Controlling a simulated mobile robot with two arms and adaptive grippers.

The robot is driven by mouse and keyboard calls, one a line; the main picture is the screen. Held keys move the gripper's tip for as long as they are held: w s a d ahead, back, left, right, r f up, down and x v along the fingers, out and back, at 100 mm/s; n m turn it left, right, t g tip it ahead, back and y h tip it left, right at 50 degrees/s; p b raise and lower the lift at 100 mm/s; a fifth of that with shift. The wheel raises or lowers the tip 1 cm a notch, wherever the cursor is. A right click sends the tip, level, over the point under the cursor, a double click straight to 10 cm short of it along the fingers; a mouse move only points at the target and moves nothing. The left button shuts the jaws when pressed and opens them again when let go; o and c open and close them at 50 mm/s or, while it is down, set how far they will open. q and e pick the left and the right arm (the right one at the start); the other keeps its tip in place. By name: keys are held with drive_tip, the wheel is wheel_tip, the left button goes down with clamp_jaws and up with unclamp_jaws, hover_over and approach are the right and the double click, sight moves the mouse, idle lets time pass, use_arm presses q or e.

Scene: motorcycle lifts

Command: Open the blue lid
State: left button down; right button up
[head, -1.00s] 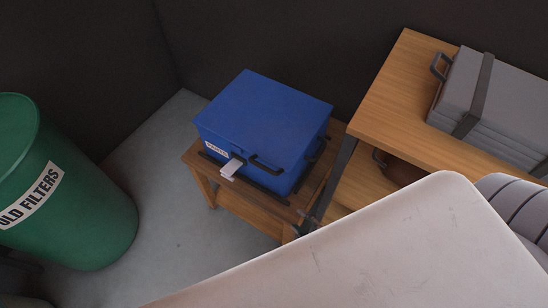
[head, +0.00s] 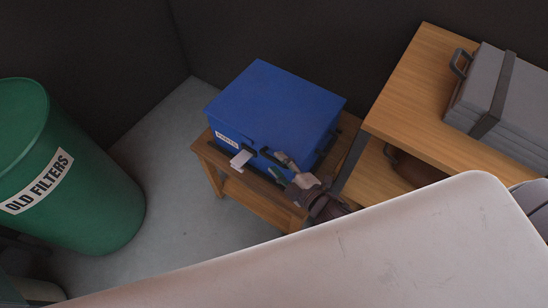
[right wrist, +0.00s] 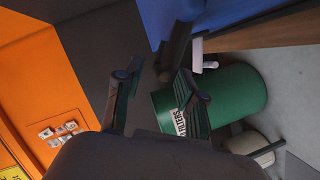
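The blue box stands on a small wooden table, and its blue lid (head: 275,100) is shut. A dark handle (head: 252,151) and a white tag (head: 241,159) are on its front; my gripper partly hides the handle. My right gripper (head: 280,169) is at the front of the box, near the front handle. In the right wrist view its two fingers (right wrist: 158,92) are spread apart with nothing gripped between them. A dark bar (right wrist: 174,46) lies just beyond the fingertips, with the blue box (right wrist: 215,12) above; I cannot tell whether they touch. My left gripper is not in view.
The small table (head: 247,195) stands close beside a taller wooden bench (head: 413,85) bearing a strapped grey case (head: 508,95). A green "OLD FILTERS" drum (head: 90,205) stands at left, with clear floor (head: 178,205) between. A pale surface fills the lower right foreground.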

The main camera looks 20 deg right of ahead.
drive_tip(key=shift+x, duration=1.35)
clamp_jaws()
